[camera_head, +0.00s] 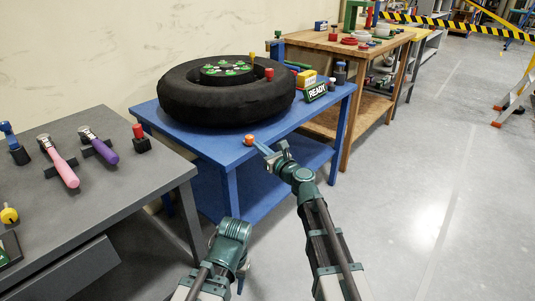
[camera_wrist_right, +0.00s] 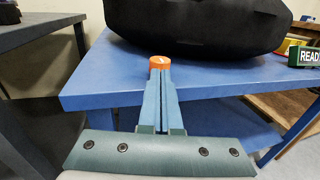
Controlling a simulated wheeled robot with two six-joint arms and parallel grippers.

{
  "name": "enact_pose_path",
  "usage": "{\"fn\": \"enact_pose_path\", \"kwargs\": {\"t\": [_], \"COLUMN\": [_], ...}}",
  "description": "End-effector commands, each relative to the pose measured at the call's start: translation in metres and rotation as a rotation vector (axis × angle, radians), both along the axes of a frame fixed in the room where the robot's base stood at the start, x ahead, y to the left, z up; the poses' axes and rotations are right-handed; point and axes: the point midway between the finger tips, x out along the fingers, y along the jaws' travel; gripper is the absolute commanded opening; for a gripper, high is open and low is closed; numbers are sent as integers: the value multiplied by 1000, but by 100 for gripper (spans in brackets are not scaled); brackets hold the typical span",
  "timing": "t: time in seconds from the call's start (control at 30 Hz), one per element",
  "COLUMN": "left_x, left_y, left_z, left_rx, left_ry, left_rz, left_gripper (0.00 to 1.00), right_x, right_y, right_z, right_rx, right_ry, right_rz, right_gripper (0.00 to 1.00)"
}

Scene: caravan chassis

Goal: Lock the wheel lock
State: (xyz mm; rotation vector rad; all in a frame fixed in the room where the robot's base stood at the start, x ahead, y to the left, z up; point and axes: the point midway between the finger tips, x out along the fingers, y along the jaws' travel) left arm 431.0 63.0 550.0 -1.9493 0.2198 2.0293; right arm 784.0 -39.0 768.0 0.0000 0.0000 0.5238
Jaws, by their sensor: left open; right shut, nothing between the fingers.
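A black wheel (camera_head: 226,90) with a hub of several green-topped parts (camera_head: 225,68) lies flat on the blue table (camera_head: 190,137). A small orange-topped piece (camera_head: 249,140) sits at the table's front edge; it may be the wheel lock, but I cannot tell its setting. It also shows in the right wrist view (camera_wrist_right: 159,61). My right gripper (camera_head: 262,148) is shut and empty, its blue fingertips (camera_wrist_right: 159,78) right at the orange piece; I cannot tell whether they touch. My left gripper (camera_head: 233,229) is open, low in front of the table, its fingertips not clearly visible.
A green READY sign (camera_head: 316,92) and a yellow box (camera_head: 306,78) stand right of the wheel. A grey bench (camera_head: 105,195) at left holds a pink-handled tool (camera_head: 64,168) and a purple-handled tool (camera_head: 103,150).

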Motion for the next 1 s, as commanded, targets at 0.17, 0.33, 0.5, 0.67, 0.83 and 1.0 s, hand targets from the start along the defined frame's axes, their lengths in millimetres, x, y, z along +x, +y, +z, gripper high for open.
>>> {"fn": "enact_pose_path", "kwargs": {"t": [0.17,0.33,0.5,0.67,0.83,1.0], "left_x": [0,0,0,0,0,0], "left_y": [0,0,0,0,0,0], "left_z": [0,0,0,0,0,0], "left_rx": [0,0,0,0,0,0], "left_ry": [0,0,0,0,0,0], "left_rz": [0,0,0,0,0,0], "left_gripper": [50,50,50,50,50,50], "right_x": [12,14,13,18,33,33], "right_y": [7,8,8,12,27,27], "right_z": [0,0,0,0,0,0], "right_rx": [0,0,0,0,0,1], "right_ry": [0,0,0,0,0,1], "right_rz": [1,0,0,1,2,1], "right_gripper": [0,0,0,0,0,0]}}
